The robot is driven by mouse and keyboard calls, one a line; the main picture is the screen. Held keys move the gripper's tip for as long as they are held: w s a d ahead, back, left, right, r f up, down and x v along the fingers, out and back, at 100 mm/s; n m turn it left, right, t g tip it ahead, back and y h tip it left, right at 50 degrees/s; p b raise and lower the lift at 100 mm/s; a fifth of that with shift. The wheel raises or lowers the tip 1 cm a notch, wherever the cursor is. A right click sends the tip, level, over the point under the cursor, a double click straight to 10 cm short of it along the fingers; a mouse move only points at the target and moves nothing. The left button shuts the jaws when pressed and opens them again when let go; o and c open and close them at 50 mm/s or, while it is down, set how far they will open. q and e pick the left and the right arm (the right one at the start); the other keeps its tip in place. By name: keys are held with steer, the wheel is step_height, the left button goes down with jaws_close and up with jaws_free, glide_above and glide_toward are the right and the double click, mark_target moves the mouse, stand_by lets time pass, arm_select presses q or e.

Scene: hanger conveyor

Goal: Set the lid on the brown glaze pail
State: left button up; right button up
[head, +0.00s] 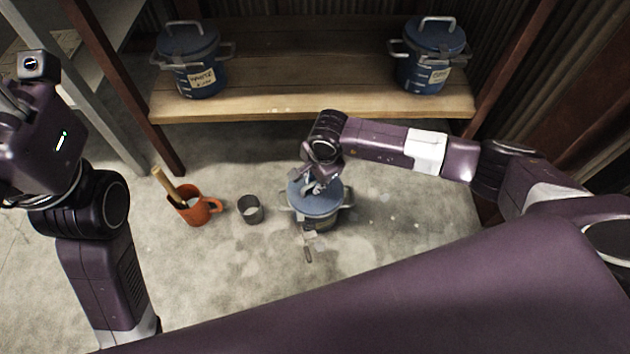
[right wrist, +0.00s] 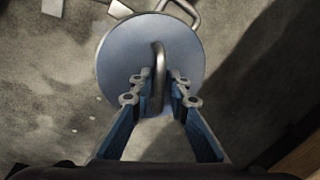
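A pail (head: 317,226) stands on the grey floor in the middle of the head view. Its side handles show, but its label is hard to make out. A round blue lid (head: 326,207) lies over its top and looks about level; I cannot tell whether it is fully seated. In the right wrist view the lid (right wrist: 120,65) fills the upper middle, with its bar handle (right wrist: 158,62) upright. My right gripper (right wrist: 161,78) is open, its fingers on either side of the bar with small gaps. My left arm (head: 80,190) is at the left; its fingers are not clearly shown.
A wooden shelf (head: 310,104) at the back holds two lidded blue pails, left (head: 205,80) and right (head: 422,72). An orange mug (head: 197,210) with a wooden stick and a small grey cup (head: 251,212) stand left of the middle pail.

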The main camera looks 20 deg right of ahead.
mark_target(320, 195)
steer(key=o, duration=0.6)
steer(key=shift+c, duration=0.2)
step_height(320, 195, up, 12)
steer(key=s, duration=0.2)
steer(key=shift+d, duration=0.35)
steer(key=shift+s+f, duration=0.1)
